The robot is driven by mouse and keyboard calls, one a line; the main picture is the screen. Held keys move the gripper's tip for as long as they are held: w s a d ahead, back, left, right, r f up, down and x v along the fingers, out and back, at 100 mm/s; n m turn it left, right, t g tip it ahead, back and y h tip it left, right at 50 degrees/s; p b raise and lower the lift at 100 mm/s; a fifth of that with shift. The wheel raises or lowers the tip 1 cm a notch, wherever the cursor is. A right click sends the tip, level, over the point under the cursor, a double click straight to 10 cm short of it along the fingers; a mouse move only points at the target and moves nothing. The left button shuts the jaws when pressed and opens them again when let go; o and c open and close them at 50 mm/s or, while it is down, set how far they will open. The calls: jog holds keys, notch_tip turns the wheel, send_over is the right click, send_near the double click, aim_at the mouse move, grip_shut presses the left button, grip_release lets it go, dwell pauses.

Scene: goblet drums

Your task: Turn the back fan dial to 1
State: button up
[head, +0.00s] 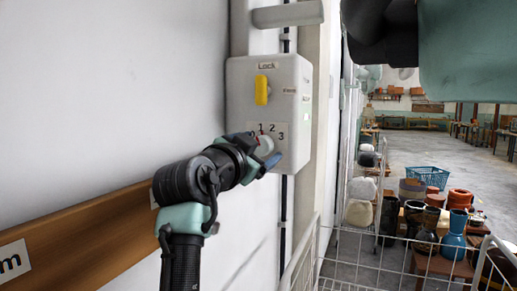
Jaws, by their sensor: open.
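A light grey control box (296,105) is mounted on the wall in the head view. A yellow lever (262,90) stands upright under the word "Lock". The dial (264,144), a pale round knob, shows partly at the lower part of this plate. My gripper (266,152) is open at the dial, with its fingers close around the knob. The gripper hides part of the dial, so I cannot tell its setting or whether the fingers touch it.
A white wire rack (352,245) stands right of the box. Beyond it are several drums and vases (453,236) and a blue basket (427,177). The grey floor (430,145) behind is mostly clear.

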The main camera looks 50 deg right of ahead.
aim_at(259, 96)
notch_tip(259, 96, up, 10)
jog(key=shift+b, duration=0.65)
dwell(0.3)
